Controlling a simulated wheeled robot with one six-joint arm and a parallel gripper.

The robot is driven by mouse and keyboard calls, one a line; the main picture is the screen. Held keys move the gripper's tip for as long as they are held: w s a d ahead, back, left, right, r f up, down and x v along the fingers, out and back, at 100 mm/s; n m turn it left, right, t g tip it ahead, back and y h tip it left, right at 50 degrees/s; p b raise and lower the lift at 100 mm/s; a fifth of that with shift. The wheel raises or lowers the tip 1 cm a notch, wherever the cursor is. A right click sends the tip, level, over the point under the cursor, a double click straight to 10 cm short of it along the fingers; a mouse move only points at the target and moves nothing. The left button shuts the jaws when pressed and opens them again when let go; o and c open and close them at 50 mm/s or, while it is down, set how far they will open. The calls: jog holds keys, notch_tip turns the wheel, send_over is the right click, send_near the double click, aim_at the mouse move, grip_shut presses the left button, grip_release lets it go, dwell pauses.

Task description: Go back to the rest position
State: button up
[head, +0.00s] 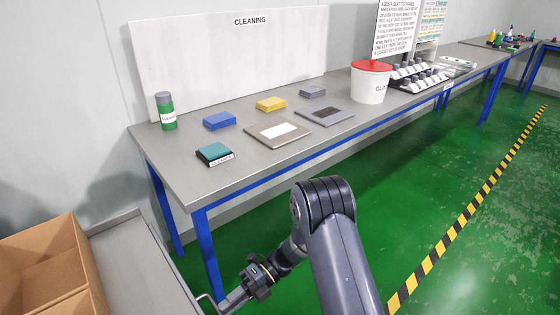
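My arm rises from the bottom edge of the head view and bends down to the left at its elbow. My gripper (208,302) is at the bottom edge, left of the arm, low in front of the table's near left leg. Only a small part of it shows and its fingers are mostly cut off, so I cannot tell whether it is open or shut or holds anything. It is apart from the items on the table.
A grey table (185,178) with blue legs bears a green bottle (167,112), a teal pad (214,153), blue and yellow sponges, flat plates and a red-lidded white tub (370,85). A cardboard box (45,265) stands lower left. Green floor is clear at right.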

aim_at(219, 311)
jog(key=x, duration=0.3)
jog(key=shift+s+a, duration=0.15)
jog(key=shift+a, duration=0.05)
jog(key=shift+r, duration=0.3)
jog(key=shift+f, duration=0.1)
